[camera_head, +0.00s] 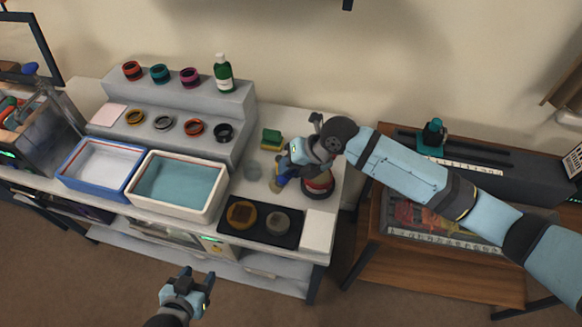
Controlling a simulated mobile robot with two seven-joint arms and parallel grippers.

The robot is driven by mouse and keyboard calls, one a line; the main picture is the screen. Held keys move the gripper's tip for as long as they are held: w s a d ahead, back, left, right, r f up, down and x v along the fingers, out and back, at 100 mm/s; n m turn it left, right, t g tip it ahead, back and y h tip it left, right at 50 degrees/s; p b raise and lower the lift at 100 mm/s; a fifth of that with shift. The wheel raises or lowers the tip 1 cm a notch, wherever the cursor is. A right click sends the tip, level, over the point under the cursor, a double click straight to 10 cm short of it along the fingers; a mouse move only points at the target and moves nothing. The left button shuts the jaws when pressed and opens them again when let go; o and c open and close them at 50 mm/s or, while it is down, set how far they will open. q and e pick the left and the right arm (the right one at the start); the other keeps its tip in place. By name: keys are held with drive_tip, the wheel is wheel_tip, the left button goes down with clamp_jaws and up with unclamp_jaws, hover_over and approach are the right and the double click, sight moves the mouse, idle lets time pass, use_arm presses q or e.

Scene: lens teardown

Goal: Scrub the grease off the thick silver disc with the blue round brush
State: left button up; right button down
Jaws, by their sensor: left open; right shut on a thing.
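A black tray (215,228) lies at the front of the white bench, with two round discs in it. The right one is a thick grey-silver disc (278,223); grease on it is too small to make out. The left one is brown-gold (241,215). My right gripper (283,176) is above the bench behind the tray, shut on the blue round brush (280,183), whose pale bristle end points down. The brush is apart from the silver disc, and my gripper partly hides it. My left gripper (187,284) is open and empty, low in front of the bench.
A blue-rimmed tub (76,178) and a cream tub of bluish liquid (150,201) stand left of the tray. A red-and-dark round object (319,187) sits under my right wrist. A green-yellow sponge (271,139) and a clear disc (252,171) lie behind. Stepped shelves (184,98) hold several rings.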

drive_tip(key=shift+f+n, duration=0.3)
wheel_tip(320, 180, down, 5)
drive_tip(key=b, duration=0.3)
drive_tip(key=shift+r, duration=0.15)
